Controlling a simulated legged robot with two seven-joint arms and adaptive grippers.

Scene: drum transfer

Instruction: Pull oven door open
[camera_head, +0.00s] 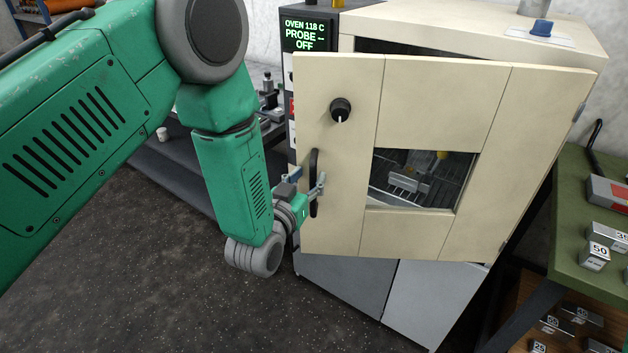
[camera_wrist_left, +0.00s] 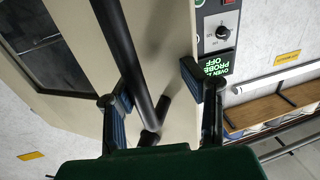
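The cream oven door (camera_head: 430,105) stands ajar, with a dark gap along its top and its hinges at the right edge. Its black upright handle (camera_head: 314,165) is near the left edge. My left gripper (camera_head: 305,188) is at the handle's lower half. In the left wrist view the handle bar (camera_wrist_left: 127,50) runs between the two fingers of my left gripper (camera_wrist_left: 158,88). The fingers are spread; the bar lies close to the left finger, with a gap to the right one. Whether either finger touches the bar is unclear. My right gripper is not in view.
The oven body (camera_head: 475,25) has a display (camera_head: 305,35) reading 118 C, probe off. A black knob (camera_head: 341,110) is on the door. A green bench (camera_head: 590,235) with weights stands close at right. A dark bench (camera_head: 180,165) is behind my left arm. Floor in front is clear.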

